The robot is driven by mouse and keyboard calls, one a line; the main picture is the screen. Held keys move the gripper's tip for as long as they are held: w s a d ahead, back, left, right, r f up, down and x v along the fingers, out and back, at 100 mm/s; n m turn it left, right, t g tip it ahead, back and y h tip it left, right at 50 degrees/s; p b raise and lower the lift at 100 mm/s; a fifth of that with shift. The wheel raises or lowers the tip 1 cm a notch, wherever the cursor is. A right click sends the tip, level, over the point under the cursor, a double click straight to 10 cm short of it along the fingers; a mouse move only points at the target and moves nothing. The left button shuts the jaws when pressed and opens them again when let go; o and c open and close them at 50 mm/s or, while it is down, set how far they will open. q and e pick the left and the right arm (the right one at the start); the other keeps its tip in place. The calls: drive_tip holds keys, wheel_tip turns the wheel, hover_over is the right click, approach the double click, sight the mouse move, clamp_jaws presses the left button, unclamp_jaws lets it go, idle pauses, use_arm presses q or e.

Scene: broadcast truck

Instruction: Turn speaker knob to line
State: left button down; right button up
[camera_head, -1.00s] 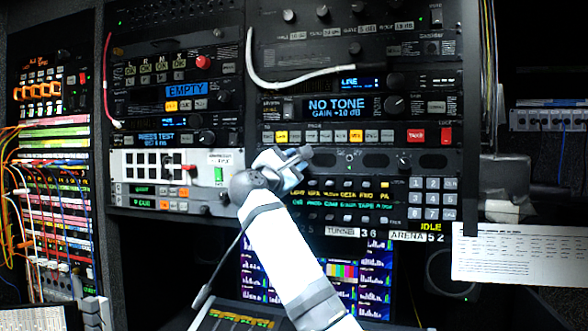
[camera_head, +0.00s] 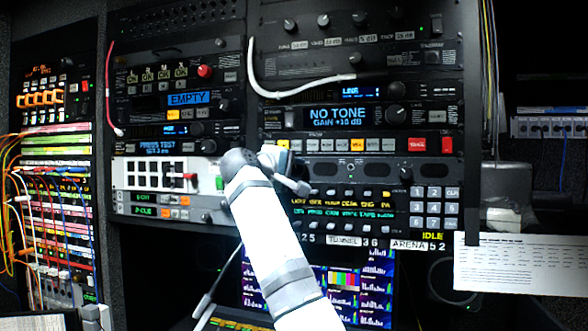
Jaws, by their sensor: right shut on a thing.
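My right gripper (camera_head: 287,172) is at the left end of the black speaker panel (camera_head: 435,185), in the middle of the rack. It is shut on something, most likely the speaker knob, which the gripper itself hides. One finger slants down to the right across the panel's left edge. The knob's pointer and its line mark cannot be seen. Another small knob (camera_head: 405,174) is uncovered at the panel's right. A blue display (camera_head: 362,92) higher up seems to read LINE. My left gripper is not clearly seen.
Above the gripper is a row of lit buttons (camera_head: 357,145) and a NO TONE display (camera_head: 338,116). A keypad (camera_head: 433,208) sits below right. A white cable (camera_head: 300,92) loops over the upper units. A paper sheet (camera_head: 520,262) hangs at the right.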

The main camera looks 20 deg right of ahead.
drive_tip(key=m+y, duration=0.1)
drive_tip(key=m, duration=0.1)
drive_tip(key=m+y+p, duration=0.1)
drive_tip(key=m, duration=0.2)
drive_tip(key=shift+r+y, duration=0.2)
drive_tip(key=shift+y, duration=0.2)
drive_tip(key=m+y, duration=0.1)
drive_tip(key=m, duration=0.1)
drive_tip(key=shift+m+p, duration=0.3)
drive_tip(key=shift+p, duration=0.1)
drive_tip(key=shift+d+m+t+y, duration=0.1)
drive_tip(key=shift+m+t+y, duration=0.3)
drive_tip(key=shift+m+y, duration=0.6)
drive_tip(key=o, duration=0.9)
drive_tip(key=shift+s, duration=0.1)
